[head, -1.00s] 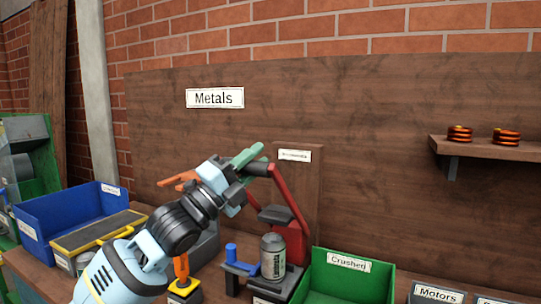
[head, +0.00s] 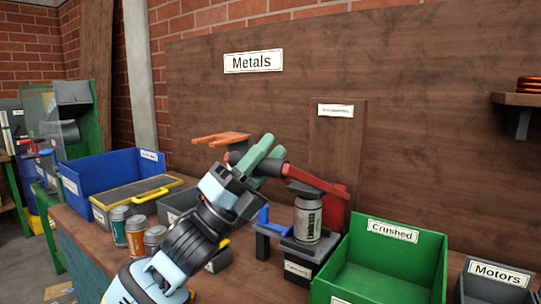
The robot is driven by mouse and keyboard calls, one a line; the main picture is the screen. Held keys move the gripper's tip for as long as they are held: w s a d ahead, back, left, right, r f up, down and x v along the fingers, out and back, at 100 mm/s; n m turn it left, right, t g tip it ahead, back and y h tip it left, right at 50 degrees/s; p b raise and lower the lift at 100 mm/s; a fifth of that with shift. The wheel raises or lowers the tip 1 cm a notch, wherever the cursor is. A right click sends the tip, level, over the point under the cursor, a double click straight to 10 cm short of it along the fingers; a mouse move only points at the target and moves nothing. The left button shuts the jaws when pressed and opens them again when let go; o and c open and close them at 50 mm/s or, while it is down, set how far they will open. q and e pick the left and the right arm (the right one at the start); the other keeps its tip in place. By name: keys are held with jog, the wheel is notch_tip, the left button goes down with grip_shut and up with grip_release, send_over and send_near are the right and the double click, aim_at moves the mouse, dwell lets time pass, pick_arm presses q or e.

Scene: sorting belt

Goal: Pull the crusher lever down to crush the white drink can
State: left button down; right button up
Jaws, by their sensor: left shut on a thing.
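The white drink can (head: 307,222) stands upright on the dark base of the crusher and looks full height. The crusher's red lever (head: 318,180) slopes across just above it. A dark press block (head: 303,189) is over the can's top; I cannot tell whether it touches. My left gripper (head: 265,157) has green fingers and is shut on the dark grip of the lever (head: 273,168), above and left of the can. The fingers hide part of the grip. My right gripper is not in view.
A green bin labelled Crushed (head: 392,228) stands right of the crusher, with a dark Motors bin (head: 495,271) beyond. Left are a blue bin (head: 113,170), a yellow-handled case (head: 135,195) and several cans (head: 135,233). An orange forked fixture (head: 220,138) is behind my arm.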

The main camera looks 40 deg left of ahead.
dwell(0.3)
pick_arm(q)
jog(key=c, duration=1.4)
grip_release()
jog(key=shift+o, duration=1.3)
jog(key=shift+s+f, duration=0.1)
